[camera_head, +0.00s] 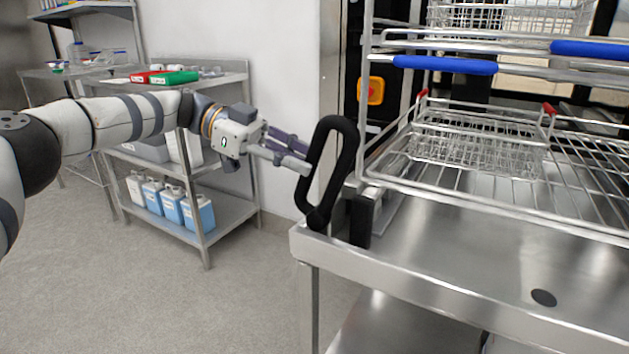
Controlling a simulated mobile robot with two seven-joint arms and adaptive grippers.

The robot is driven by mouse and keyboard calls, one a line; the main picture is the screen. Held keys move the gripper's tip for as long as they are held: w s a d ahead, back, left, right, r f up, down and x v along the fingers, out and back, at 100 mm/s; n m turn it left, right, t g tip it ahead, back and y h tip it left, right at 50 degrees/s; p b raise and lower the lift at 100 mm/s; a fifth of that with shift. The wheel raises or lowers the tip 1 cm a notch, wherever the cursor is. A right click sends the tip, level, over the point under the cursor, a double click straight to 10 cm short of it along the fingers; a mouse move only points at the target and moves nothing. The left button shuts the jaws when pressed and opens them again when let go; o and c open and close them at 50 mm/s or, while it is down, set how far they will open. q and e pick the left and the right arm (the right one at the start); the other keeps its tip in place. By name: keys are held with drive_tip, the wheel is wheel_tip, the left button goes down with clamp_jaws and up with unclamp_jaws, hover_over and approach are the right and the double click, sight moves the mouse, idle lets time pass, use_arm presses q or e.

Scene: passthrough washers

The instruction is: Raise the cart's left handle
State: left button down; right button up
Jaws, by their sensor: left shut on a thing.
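The cart (440,265) is a steel table at the right. Its left handle is a black elongated loop (349,150) at the cart's near left corner. The loop stands up from its pivot at the corner and leans a little to the right. My left gripper (308,160) reaches in from the left at the loop's left bar. Its fingers are shut on that bar, about halfway up. The exact contact is partly hidden by the bar. My right gripper is not in view.
A wire rack with blue grips (445,65) and wire baskets (480,140) stands on the cart. A steel shelf unit (225,215) with several blue-white bottles (172,205) stands behind my left arm. The floor at the lower left is clear.

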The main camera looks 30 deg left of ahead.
use_arm(q)
drive_tip(key=shift+a+f+h+b, duration=0.4)
drive_tip(key=shift+a+h+b, duration=0.45)
drive_tip(key=shift+b, duration=0.65)
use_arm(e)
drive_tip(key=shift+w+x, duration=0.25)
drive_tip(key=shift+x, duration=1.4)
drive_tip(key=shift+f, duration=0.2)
use_arm(q)
drive_tip(key=c, duration=1.5)
unclamp_jaws()
drive_tip(key=shift+o, duration=0.2)
wheel_tip(320, 180, up, 10)
